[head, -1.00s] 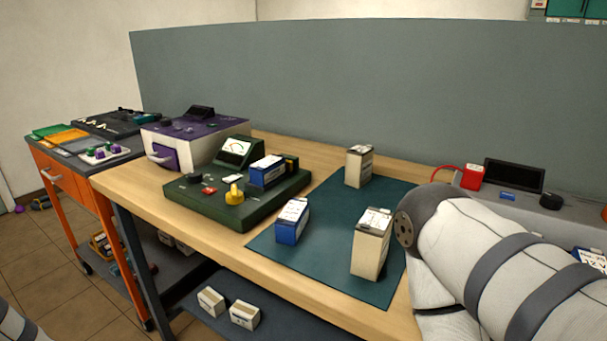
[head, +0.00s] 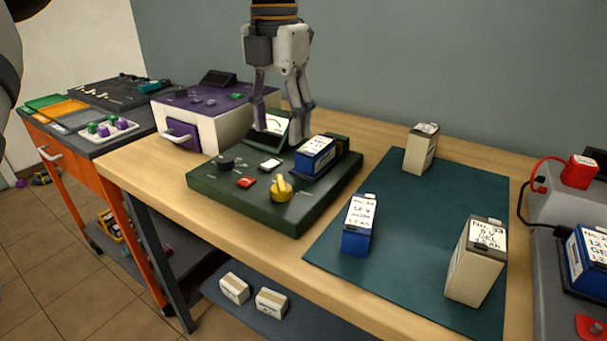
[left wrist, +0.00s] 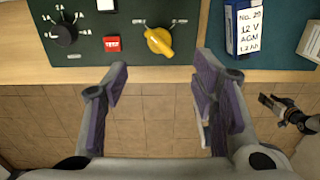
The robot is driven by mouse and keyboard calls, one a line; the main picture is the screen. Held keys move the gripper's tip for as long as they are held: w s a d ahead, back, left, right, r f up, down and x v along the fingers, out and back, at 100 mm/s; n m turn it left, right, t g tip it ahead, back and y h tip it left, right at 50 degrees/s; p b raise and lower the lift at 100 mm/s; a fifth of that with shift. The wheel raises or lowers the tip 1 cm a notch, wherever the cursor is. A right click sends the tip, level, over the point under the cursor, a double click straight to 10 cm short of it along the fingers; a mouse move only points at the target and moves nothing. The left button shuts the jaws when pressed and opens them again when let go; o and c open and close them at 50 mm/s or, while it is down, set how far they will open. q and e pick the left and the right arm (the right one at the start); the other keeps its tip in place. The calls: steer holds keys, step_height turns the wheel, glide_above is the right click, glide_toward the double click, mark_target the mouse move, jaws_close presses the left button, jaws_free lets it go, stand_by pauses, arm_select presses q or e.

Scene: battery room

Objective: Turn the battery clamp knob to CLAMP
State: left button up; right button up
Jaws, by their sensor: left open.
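The yellow clamp knob (head: 281,188) sits near the front edge of the dark green tester (head: 222,182) on the wooden bench. It also shows in the left wrist view (left wrist: 159,41), just beyond the fingertips, its pointer ridge slanting. A blue battery (head: 314,153) sits in the tester's bay at the back right. My left gripper (head: 280,108) points down, open and empty, apart from the knob; its spread fingers (left wrist: 160,80) also show in the left wrist view. A dark part that looks like my right gripper (left wrist: 283,108) shows there at the right; its jaws are unclear.
A black dial (head: 226,162), a red button (head: 246,182) and a meter (head: 272,125) share the tester. Batteries stand on the teal mat (head: 400,210) at the right. A purple-and-white unit (head: 212,115) stands behind left. Bare bench lies along the front.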

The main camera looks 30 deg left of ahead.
mark_target(281, 182)
arm_select(q)
step_height(281, 182, down, 12)
steer(key=shift+s+r, duration=0.15)
steer(key=shift+r, duration=0.1)
steer(key=shift+c, duration=0.3)
